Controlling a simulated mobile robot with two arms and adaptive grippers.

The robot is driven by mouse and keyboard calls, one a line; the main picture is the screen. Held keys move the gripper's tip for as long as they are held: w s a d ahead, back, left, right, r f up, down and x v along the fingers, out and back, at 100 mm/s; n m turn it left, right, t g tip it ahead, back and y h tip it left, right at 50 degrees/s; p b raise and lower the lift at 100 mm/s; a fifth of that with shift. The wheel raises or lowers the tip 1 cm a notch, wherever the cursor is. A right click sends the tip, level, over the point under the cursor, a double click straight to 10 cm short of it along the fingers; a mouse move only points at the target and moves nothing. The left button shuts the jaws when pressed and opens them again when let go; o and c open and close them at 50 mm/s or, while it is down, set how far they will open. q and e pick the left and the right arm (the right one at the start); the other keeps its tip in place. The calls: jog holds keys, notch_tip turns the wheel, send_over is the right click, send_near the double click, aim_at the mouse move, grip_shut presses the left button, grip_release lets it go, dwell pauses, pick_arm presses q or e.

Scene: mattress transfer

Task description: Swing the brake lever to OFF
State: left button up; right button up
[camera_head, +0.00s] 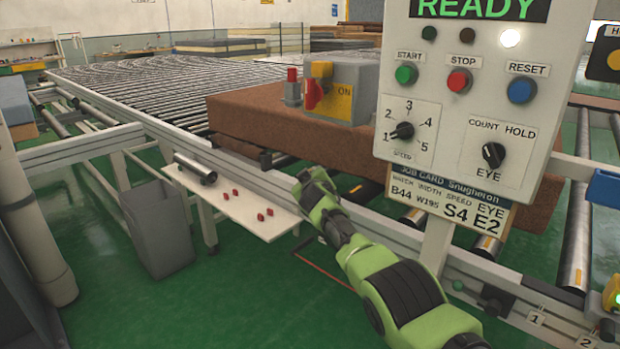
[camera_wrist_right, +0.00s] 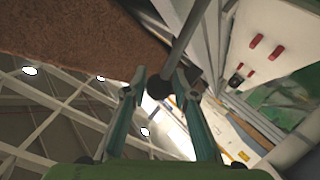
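In the right wrist view, the brake lever is a grey rod (camera_wrist_right: 184,45) ending in a dark ball knob (camera_wrist_right: 159,88). In the head view my green right arm reaches from the lower right to the conveyor's front rail, with the right gripper (camera_head: 306,180) at the rail. There the lever is hidden behind the gripper, and no OFF mark can be read. My left gripper is in neither view.
A brown mattress (camera_head: 235,118) lies on the roller conveyor behind the rail. A yellow and grey box (camera_head: 355,85) marked ON sits above it. The control panel (camera_head: 455,105) stands close on the right. A white shelf (camera_head: 228,200) with red pieces and a grey bin (camera_head: 158,235) are left.

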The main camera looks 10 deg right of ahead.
jog(key=shift+o, duration=0.8)
jog(key=shift+w+a+f, duration=0.1)
jog(key=shift+a+f, duration=0.05)
jog(key=shift+s+a, duration=0.35)
jog(key=shift+a, duration=0.1)
jog(key=shift+s+a+r, duration=0.1)
jog(key=shift+s+r, duration=0.1)
jog(key=v, duration=0.6)
jog(key=shift+s+d, duration=0.2)
jog(key=shift+d, duration=0.25)
